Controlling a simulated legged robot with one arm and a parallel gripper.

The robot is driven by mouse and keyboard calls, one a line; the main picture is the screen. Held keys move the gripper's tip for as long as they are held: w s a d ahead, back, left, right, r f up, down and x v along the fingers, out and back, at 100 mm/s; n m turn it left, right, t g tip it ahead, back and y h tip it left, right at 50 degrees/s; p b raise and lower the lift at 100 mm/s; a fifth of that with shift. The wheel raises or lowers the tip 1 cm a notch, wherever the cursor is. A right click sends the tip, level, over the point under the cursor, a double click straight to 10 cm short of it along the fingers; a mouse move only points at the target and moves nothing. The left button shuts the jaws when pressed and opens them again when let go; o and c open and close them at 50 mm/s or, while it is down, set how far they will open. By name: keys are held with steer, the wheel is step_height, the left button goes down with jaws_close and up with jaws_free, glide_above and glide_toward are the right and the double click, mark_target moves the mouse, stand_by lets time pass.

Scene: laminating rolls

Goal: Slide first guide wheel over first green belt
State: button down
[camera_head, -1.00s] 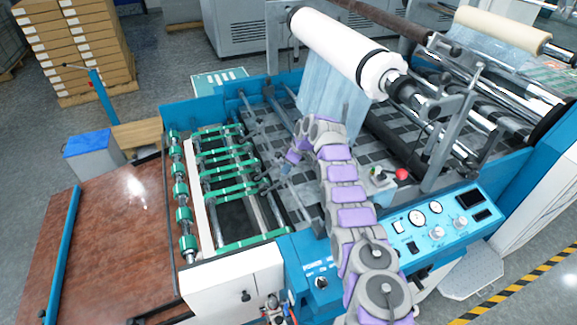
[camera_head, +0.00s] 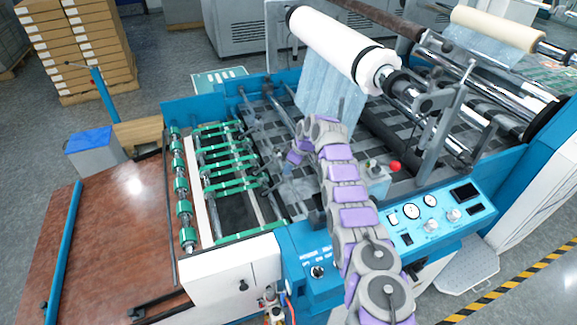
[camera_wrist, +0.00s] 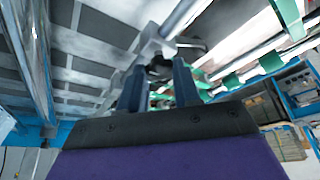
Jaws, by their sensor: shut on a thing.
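Several green belts (camera_head: 236,187) run across the feed section of the blue machine, left of my arm. In the wrist view, a green belt (camera_wrist: 288,15) crosses at the upper right. My gripper (camera_wrist: 160,72) has its two dark fingers on either side of a small dark guide wheel (camera_wrist: 159,66), which sits on a metal bar. The wheel is partly hidden by the fingers. In the head view, my gripper (camera_head: 281,172) points down beside the right ends of the belts. The exact gap between wheel and belt cannot be told.
A white film roll (camera_head: 340,50) hangs above the machine, behind my arm. Metal bars and other wheel holders crowd the space around my gripper. The brown table (camera_head: 110,240) at left is mostly clear.

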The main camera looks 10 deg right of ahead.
steer(key=shift+s+d+r, duration=0.1)
steer(key=shift+s+d, duration=0.15)
steer(key=shift+s, duration=0.25)
steer(key=shift+w, duration=0.2)
steer(key=c, duration=1)
jaws_free()
steer(key=shift+a, duration=0.2)
steer(key=shift+o, duration=1.1)
steer(key=shift+d, duration=0.2)
steer(key=v, duration=1.7)
steer(key=shift+d+p, duration=0.3)
steer(key=shift+p, duration=0.1)
